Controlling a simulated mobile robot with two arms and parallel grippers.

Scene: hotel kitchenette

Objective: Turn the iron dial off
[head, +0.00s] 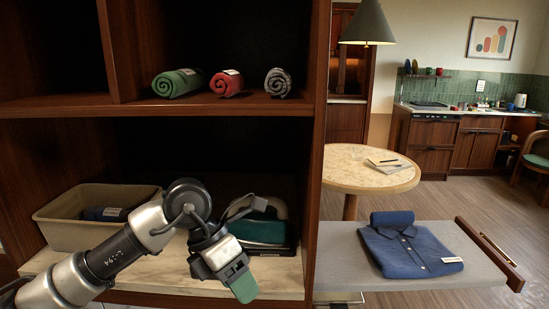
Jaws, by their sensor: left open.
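An iron (262,230), dark teal with a pale upper part, sits on the lower shelf (285,272) of the wooden cabinet. It has a dark base or stand under it. My left gripper (238,276) is in front of the iron and covers its left part. The gripper is open, with a green fingertip pointing down, and nothing shows between its fingers. I cannot tell whether it touches the iron. The iron's dial cannot be made out. My right gripper is not in view.
A beige bin (75,235) with a dark blue roll stands left on the same shelf. Rolled towels (226,83) lie on the shelf above. A wooden upright (314,170) bounds the right side. Beyond it, a folded blue shirt (410,248) lies on a grey pull-out board (345,270).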

